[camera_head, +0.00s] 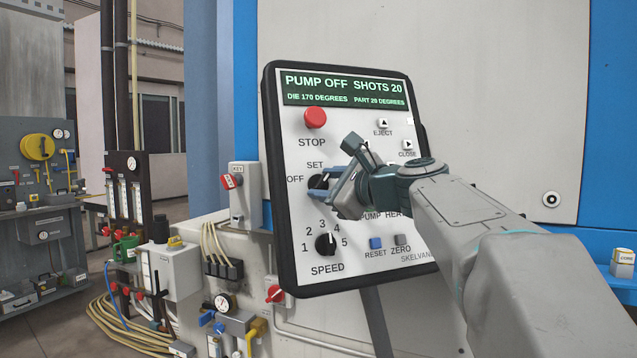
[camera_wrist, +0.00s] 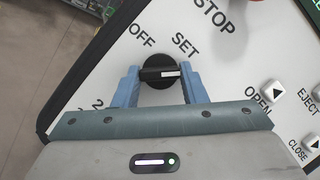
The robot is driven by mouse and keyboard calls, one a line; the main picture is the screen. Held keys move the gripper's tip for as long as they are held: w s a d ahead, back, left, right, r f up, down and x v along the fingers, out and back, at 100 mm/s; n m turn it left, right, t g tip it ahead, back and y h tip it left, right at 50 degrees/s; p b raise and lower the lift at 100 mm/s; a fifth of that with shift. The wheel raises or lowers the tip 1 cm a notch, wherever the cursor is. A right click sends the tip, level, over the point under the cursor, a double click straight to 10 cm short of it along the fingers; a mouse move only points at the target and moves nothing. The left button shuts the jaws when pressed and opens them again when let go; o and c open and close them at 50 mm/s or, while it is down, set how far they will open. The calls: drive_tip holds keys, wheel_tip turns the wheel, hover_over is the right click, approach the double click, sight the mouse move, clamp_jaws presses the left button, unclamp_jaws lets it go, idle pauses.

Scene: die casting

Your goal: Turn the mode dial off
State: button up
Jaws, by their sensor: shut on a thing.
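The mode dial (camera_wrist: 158,62) is a round black knob with a raised bar on the white control panel (camera_head: 292,235). In the wrist view, OFF is printed at its upper left and SET at its upper right. The white mark on its bar points right in that view, to the side of SET away from OFF. My gripper (camera_wrist: 159,72) is shut on the bar, with one blue finger at each end. In the head view, my gripper (camera_head: 325,183) hides much of the dial and the labels to its right.
The red STOP button (camera_head: 315,117) is just above the dial. The black speed dial (camera_head: 325,244) is below, with the blue RESET button (camera_head: 376,242) to its right. EJECT (camera_head: 383,123) and CLOSE (camera_head: 408,144) buttons are at the right. The display (camera_head: 345,92) reads PUMP OFF.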

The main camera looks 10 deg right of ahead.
drive_tip(key=n+g+p, duration=0.1)
drive_tip(key=n, duration=0.1)
drive_tip(key=n+g+p, duration=0.1)
drive_tip(key=n, duration=0.2)
drive_tip(key=shift+w+d+r, duration=0.1)
drive_tip(key=shift+d+r, duration=0.05)
drive_tip(key=shift+r, duration=0.05)
drive_tip(key=n+g+p, duration=0.1)
drive_tip(key=n, duration=0.1)
drive_tip(key=n+g+p, duration=0.1)
drive_tip(key=n+p, duration=0.1)
drive_tip(key=n, duration=0.1)
drive_tip(key=shift+r, duration=0.2)
drive_tip(key=n+p, duration=0.1)
drive_tip(key=n, duration=0.1)
drive_tip(key=n+g+h+p, duration=0.1)
drive_tip(key=n+p, duration=0.1)
drive_tip(key=n, duration=0.1)
drive_tip(key=shift+w+r+h, duration=0.1)
drive_tip(key=shift+r+h, duration=0.05)
drive_tip(key=shift+h, duration=0.15)
drive_tip(key=n, duration=0.1)
drive_tip(key=n+h+p, duration=0.1)
drive_tip(key=n+g, duration=0.1)
drive_tip(key=n, duration=0.1)
drive_tip(key=shift+a+h+p, duration=0.25)
drive_tip(key=shift+h+p, duration=0.15)
drive_tip(key=o, duration=1)
